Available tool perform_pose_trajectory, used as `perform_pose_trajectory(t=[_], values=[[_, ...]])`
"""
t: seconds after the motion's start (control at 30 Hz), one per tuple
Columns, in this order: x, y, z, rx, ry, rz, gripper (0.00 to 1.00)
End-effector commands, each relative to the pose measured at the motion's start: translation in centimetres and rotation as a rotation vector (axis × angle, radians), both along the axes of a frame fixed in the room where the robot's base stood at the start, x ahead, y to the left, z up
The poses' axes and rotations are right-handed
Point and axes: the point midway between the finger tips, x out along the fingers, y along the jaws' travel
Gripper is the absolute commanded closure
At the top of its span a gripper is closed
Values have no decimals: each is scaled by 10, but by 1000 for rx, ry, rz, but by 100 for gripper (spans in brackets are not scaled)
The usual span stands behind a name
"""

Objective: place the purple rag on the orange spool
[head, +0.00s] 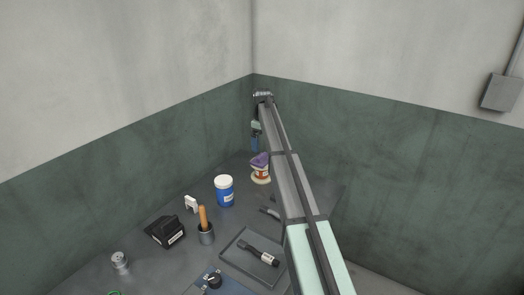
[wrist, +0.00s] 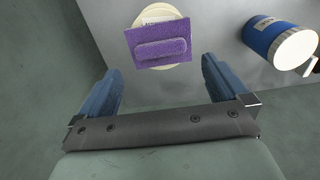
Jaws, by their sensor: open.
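The purple rag (head: 259,159) lies on top of the orange spool (head: 260,177), which stands upright near the back corner of the table. In the wrist view the rag (wrist: 160,44) is a flat square with a raised fold, covering much of the spool's cream flange (wrist: 158,13). My gripper (head: 255,147) is above and behind the spool in the head view, partly hidden by my arm. In the wrist view its blue fingers (wrist: 160,68) are spread apart with nothing between them. The rag is just beyond the fingertips and appears free of them.
A blue tub with a white lid (head: 224,190) stands left of the spool. Green-grey walls close off the back corner.

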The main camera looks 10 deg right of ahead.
Motion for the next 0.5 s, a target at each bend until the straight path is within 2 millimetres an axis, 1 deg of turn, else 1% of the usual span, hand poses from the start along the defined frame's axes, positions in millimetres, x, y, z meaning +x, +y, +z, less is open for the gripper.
perform_pose_trajectory(t=[0.03, 0.2, 0.33, 0.5], values=[[1, 0, 10, 0, -1, 0, 0], [1, 0, 37, 0, 0, 0, 0], [1, 0, 50, 0, 0, 0, 0], [0, 0, 58, 0, 0, 0, 0]])
